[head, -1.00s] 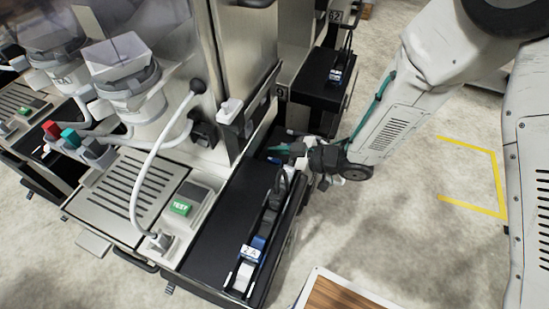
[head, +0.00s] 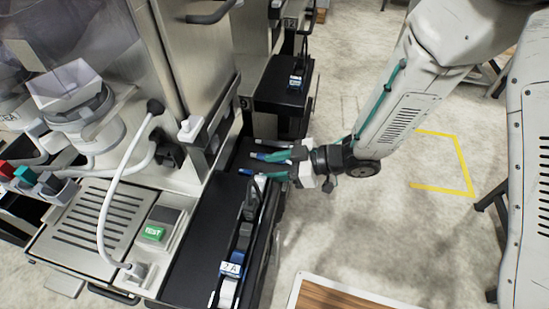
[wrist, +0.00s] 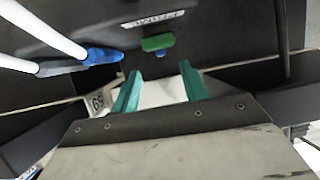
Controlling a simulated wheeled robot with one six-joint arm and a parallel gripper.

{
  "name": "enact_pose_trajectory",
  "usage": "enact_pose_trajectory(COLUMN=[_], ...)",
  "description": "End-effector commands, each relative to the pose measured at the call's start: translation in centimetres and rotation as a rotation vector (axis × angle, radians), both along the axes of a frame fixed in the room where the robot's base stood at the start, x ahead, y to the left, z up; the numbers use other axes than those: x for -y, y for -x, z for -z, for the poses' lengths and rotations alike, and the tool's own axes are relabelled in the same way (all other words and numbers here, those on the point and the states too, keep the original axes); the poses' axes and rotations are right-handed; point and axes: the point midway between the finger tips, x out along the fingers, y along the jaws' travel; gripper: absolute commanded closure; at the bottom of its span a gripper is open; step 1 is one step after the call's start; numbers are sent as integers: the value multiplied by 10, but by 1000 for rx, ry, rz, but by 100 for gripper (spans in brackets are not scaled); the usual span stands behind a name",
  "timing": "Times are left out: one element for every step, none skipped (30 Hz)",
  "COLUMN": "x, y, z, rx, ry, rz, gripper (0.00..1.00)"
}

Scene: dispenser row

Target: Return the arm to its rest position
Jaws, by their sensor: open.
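My arm reaches down from the upper right in the head view, still extended toward the machines. My gripper (head: 271,165) has teal fingers that point left over the black tray (head: 196,252) of the near dispenser. The fingers are apart, and I see nothing clearly held between them. In the wrist view, my gripper (wrist: 160,84) also shows as two spread teal fingers, with a pale surface between or beyond them. A green and blue piece (wrist: 157,43) is just beyond the fingertips.
The dispenser carries a green TEST button (head: 153,233), a white hose (head: 113,195) and a holder labelled 2A (head: 231,269). Another black tray (head: 283,85) stands behind. A wooden-topped table (head: 340,297) is at the bottom. Open floor with yellow marking (head: 462,165) lies right.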

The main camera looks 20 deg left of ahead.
Motion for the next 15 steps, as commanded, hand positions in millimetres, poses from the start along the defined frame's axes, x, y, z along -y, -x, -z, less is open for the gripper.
enact_pose_trajectory(x=[0,0,0,0,0,0,0,1,4,6,10,17,24,33,48], y=[0,0,0,0,0,0,-2,-5,-11,-18,-27,-41,-54,-68,-86], z=[0,0,0,0,0,0,-1,-2,-5,-8,-13,-20,-26,-34,-45], rx=[0,0,0,0,0,2,5,12,26,43,62,93,119,145,179], ry=[0,0,0,0,0,1,3,8,19,31,46,75,101,131,175], rz=[0,0,0,0,0,1,6,14,34,56,85,137,181,233,311], gripper=[55,55,55,55,55,55,55,55,55,55,55,55,55,55,55])
